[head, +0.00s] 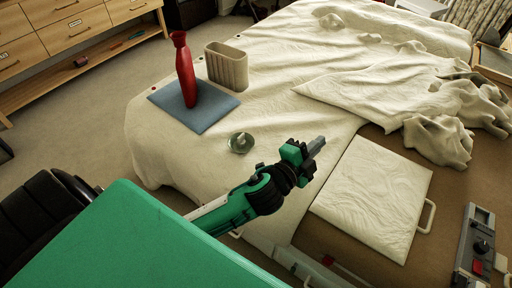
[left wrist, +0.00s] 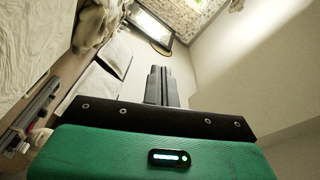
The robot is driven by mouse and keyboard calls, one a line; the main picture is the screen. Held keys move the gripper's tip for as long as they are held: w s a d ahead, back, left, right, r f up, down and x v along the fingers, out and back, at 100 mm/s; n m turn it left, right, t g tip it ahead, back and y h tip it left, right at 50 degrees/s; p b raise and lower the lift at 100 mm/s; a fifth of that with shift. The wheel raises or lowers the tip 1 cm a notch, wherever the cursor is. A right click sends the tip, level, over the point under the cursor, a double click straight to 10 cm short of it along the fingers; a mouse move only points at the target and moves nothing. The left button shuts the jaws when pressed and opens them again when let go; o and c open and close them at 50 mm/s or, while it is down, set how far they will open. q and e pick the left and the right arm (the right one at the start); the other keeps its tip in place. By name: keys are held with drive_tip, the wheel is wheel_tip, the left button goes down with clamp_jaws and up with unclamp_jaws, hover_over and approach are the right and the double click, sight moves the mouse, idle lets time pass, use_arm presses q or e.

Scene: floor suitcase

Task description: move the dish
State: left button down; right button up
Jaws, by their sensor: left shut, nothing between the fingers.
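A small round greenish dish (head: 241,143) with something pale in its middle rests on the white draped cloth, left of centre in the head view. My left gripper (head: 319,143) is to the right of the dish, apart from it, and points away toward the upper right. Its fingers are together and empty. They also show shut in the left wrist view (left wrist: 160,85), aimed at the room's wall. The dish cannot be made out in the left wrist view. My right gripper is not in view.
A red vase (head: 186,72) stands on a blue-grey mat (head: 208,120) behind the dish, beside a ribbed cream container (head: 228,66). A white slab with a handle (head: 374,192) lies right of my left gripper. Crumpled cloth (head: 438,138) lies at the right. Cloth around the dish is clear.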

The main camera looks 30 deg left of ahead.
use_arm(q)
drive_tip(key=d+r+m+h, duration=0.5)
drive_tip(key=d+m+h, duration=0.25)
drive_tip(key=m, duration=0.25)
drive_tip(key=d+m+g+h, duration=0.5)
drive_tip(key=m+g+h, duration=0.15)
drive_tip(key=m, duration=0.55)
drive_tip(key=m+g+y, duration=1.1)
drive_tip(key=m+y, duration=0.6)
drive_tip(key=y, duration=0.1)
approach(256, 153)
drive_tip(key=d+r, duration=0.3)
drive_tip(key=d, duration=0.1)
wheel_tip(256, 153, down, 9)
drive_tip(key=shift+d, duration=0.1)
drive_tip(key=a, duration=0.1)
drive_tip(key=a+p, duration=0.1)
drive_tip(key=a, duration=0.1)
drive_tip(key=shift+w+f, duration=0.1)
drive_tip(key=shift+f, duration=0.15)
drive_tip(key=shift+a, duration=0.5)
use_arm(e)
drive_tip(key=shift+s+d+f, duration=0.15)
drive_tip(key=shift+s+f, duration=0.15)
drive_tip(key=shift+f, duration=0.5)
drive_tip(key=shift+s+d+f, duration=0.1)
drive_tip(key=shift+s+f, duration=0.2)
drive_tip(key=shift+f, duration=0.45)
